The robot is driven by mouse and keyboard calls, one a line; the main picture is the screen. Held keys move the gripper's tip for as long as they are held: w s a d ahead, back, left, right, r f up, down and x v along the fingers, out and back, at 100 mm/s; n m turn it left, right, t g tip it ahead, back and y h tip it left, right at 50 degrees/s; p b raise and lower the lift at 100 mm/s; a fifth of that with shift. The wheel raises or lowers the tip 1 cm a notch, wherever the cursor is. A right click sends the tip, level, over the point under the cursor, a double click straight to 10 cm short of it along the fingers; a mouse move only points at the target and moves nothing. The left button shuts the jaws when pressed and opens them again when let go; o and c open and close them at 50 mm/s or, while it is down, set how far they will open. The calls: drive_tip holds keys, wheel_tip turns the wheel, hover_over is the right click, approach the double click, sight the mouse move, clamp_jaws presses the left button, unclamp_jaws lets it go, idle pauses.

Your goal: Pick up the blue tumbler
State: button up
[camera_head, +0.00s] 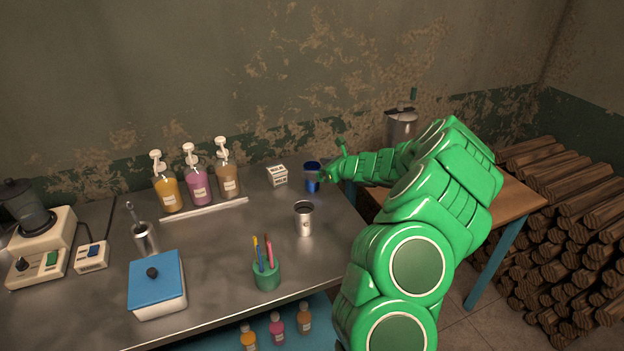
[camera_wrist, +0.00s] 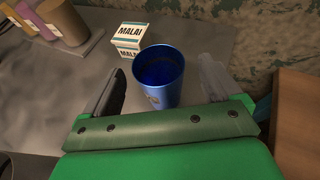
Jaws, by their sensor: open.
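The blue tumbler (camera_head: 312,177) stands upright at the back right of the metal counter. In the wrist view the tumbler (camera_wrist: 160,78) sits ahead of my gripper, with its open rim facing up. My gripper (camera_wrist: 162,92) is open, with one finger to the left of the tumbler and the other to its right. The tumbler's lower part is hidden by the gripper's front edge. I cannot tell whether either finger touches it. In the head view my gripper (camera_head: 325,176) is close beside the tumbler on its right, partly covering it.
A white MALAI carton (camera_wrist: 128,40) stands just behind and left of the tumbler; it also shows in the head view (camera_head: 277,175). A steel tumbler (camera_head: 304,219) and a green pen cup (camera_head: 267,274) stand nearer the front. Pump bottles (camera_head: 199,184) stand left. A wooden table (camera_head: 513,198) is at right.

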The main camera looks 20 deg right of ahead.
sight(309, 168)
drive_tip(key=shift+x, duration=2.35)
drive_tip(key=shift+s+f, duration=0.1)
drive_tip(key=shift+c, duration=0.4)
drive_tip(key=c, duration=1)
